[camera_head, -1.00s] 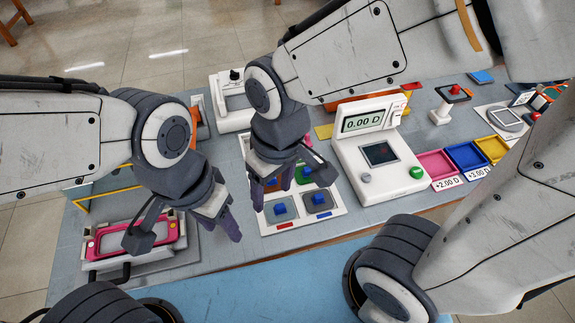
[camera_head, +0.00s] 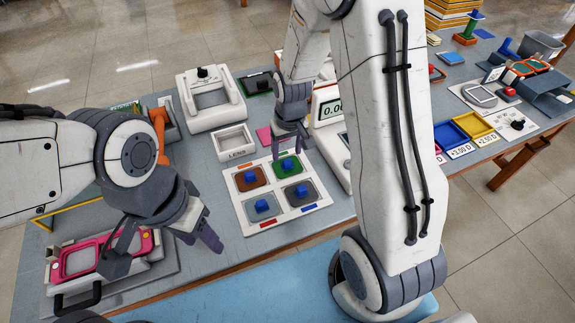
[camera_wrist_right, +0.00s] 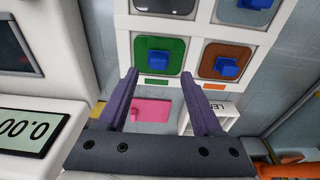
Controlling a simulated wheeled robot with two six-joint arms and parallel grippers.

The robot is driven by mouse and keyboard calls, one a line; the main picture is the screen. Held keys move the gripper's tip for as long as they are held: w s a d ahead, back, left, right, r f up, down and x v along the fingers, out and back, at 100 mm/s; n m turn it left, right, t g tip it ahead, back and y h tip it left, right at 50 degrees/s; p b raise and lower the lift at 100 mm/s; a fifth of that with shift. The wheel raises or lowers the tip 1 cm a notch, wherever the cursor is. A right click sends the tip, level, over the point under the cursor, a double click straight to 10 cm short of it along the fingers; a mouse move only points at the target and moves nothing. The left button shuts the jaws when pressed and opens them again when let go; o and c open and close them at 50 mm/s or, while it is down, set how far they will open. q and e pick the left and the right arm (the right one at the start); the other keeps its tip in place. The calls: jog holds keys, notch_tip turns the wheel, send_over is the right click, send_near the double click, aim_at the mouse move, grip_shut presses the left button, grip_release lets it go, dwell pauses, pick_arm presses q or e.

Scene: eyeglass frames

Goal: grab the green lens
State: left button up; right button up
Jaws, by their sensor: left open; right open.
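The green lens (camera_head: 287,166) sits in the back right compartment of a white lens tray (camera_head: 241,206), with a blue knob on top. It also shows in the right wrist view (camera_wrist_right: 160,55), just beyond the fingertips. My right gripper (camera_head: 297,148) is open and empty behind the green lens, pointing down; in the right wrist view its two fingers (camera_wrist_right: 162,88) are apart, with nothing between them. My left gripper (camera_head: 205,238) is open and empty at the left, above the table between the pink frame and the tray.
A brown lens (camera_head: 251,178) and two grey lenses share the tray. A white LENS box (camera_head: 235,144) stands behind it. A meter with a display (camera_head: 330,109) is right of my right gripper. A pink frame (camera_head: 78,262) rests in a holder at the left.

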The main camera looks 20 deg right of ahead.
aim_at(287, 161)
notch_tip(287, 161, down, 5)
jog(key=shift+w+d+r, duration=0.1)
jog(key=shift+w+r, duration=0.05)
jog(key=shift+r, duration=0.05)
jog(key=shift+c, duration=0.3)
grip_shut()
jog(key=shift+r, duration=0.1)
jog(key=shift+r, duration=0.55)
notch_tip(287, 161, up, 3)
jog(key=shift+w+f, duration=0.1)
jog(key=shift+f, duration=0.05)
jog(key=s+d+r, duration=0.7)
jog(key=s, duration=0.2)
jog(key=shift+d, duration=0.4)
